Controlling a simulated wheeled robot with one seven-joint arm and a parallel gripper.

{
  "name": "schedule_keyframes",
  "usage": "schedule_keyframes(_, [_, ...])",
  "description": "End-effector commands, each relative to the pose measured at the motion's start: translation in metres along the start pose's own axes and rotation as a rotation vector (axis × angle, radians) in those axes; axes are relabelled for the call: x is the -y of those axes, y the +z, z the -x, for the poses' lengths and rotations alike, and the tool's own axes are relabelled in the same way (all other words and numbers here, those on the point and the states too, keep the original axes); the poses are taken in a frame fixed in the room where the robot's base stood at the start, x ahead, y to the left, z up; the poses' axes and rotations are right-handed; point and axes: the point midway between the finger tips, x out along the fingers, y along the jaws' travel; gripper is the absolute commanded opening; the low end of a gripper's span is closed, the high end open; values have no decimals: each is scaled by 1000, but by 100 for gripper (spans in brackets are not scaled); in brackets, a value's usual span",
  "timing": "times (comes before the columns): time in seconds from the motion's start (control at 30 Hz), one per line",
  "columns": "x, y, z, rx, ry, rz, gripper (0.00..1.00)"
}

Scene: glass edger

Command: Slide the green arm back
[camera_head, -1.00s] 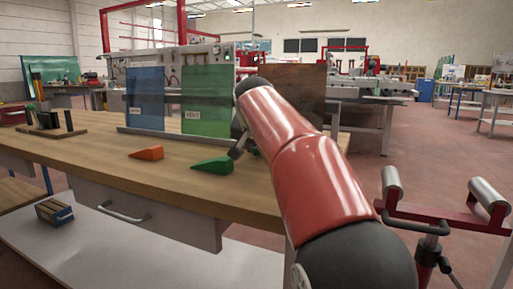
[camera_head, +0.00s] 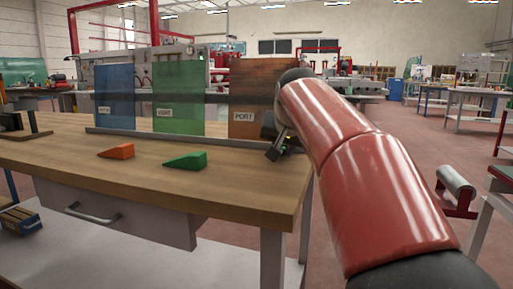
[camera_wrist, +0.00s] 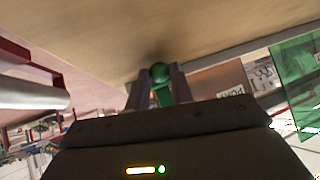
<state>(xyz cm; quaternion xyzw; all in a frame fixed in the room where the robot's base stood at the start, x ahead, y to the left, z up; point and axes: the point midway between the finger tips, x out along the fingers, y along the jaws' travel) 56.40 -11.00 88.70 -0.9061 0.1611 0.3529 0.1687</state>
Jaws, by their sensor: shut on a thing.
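In the wrist view a green piece with a round knob, which I take for the green arm (camera_wrist: 160,94), stands between the two fingers of my gripper (camera_wrist: 158,88). The fingers are shut on it, with the knob just at their tips. The wooden surface lies close beyond the knob. In the head view my gripper (camera_head: 273,154) points down at the right end of the bench, beside the brown panel. Only a small hint of green shows there; the rest of the green arm is hidden by my gripper and wrist.
Blue (camera_head: 115,92), green (camera_head: 180,95) and brown (camera_head: 254,88) panels stand in a rail along the back of the wooden bench (camera_head: 130,178). An orange wedge (camera_head: 116,151) and a green wedge (camera_head: 186,160) lie on the bench. A roller stand (camera_head: 457,190) is at right.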

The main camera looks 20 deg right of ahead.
Motion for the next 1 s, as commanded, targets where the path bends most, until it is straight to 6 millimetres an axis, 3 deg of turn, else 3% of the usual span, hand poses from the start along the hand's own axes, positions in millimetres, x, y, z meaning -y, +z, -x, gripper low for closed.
schedule_keyframes(0.2, [-29,0,9,-1,1,-1,0])
schedule_keyframes(0.67, [-38,0,10,0,5,-1,0])
schedule_keyframes(0.7, [-38,0,10,0,6,-1,27])
schedule_keyframes(0.83, [-38,0,10,0,5,-1,44])
schedule_keyframes(1.0, [-36,0,10,0,2,0,45])
